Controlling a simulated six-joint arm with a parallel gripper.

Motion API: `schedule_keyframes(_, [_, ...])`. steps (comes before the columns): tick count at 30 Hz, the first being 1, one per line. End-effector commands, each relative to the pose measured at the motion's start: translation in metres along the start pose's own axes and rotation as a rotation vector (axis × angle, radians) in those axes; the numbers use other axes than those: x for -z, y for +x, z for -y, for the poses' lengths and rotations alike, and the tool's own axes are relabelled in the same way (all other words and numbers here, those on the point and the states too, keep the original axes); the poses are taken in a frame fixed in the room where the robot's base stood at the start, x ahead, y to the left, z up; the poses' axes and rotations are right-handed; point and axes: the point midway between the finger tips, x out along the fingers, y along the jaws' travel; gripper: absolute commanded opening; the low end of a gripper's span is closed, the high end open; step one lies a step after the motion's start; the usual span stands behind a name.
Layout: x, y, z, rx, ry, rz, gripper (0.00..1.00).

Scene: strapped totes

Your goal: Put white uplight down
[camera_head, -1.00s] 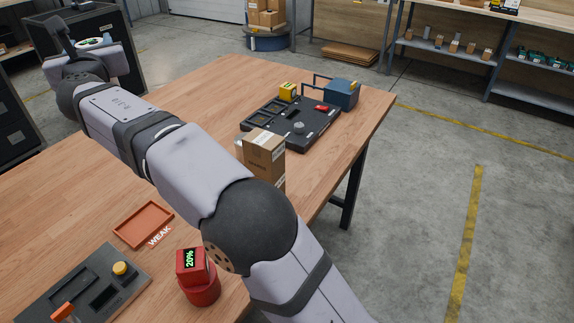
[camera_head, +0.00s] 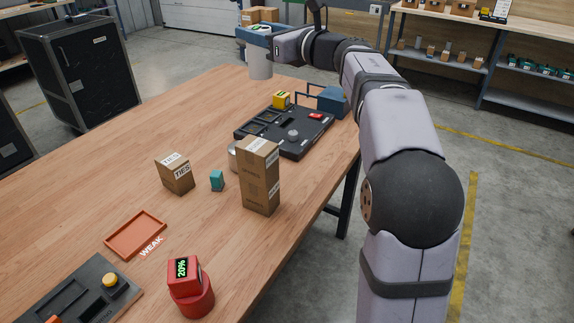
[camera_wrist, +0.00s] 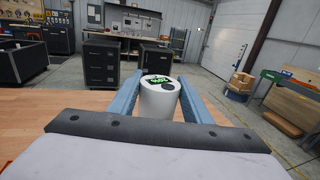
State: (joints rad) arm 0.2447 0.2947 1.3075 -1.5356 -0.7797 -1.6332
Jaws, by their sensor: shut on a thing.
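The white uplight (camera_wrist: 159,100) is a white cylinder with a dark top and a green display. My gripper (camera_wrist: 157,88) is shut on it, with one blue finger on each side in the wrist view. The white uplight (camera_head: 260,66) hangs below the fingers there and looks upright. I cannot tell how far its base is above the table.
A black panel (camera_head: 308,147) with a yellow block (camera_head: 281,99) and a blue tote (camera_head: 334,102) stands at the table's right. The left far tabletop is clear.

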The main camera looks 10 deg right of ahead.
Motion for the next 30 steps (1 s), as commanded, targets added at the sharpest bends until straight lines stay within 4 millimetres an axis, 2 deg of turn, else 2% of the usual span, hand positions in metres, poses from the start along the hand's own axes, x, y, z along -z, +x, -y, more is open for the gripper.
schedule_keyframes(1, [-0.002,-0.014,0.008,-0.004,0.000,0.004,0.04])
schedule_keyframes(3, [-0.001,-0.029,0.014,-0.018,0.003,0.003,0.04])
schedule_keyframes(10, [0.001,-0.069,0.026,-0.051,0.011,0.002,0.04])
schedule_keyframes(16, [0.034,-0.066,0.023,-0.056,0.015,0.000,0.04])
schedule_keyframes(20, [0.065,-0.065,0.023,-0.055,0.018,0.000,0.04])
schedule_keyframes(24, [0.111,-0.065,0.022,-0.056,0.021,-0.003,0.04])
schedule_keyframes(30, [0.159,-0.065,0.021,-0.055,0.016,0.001,0.04])
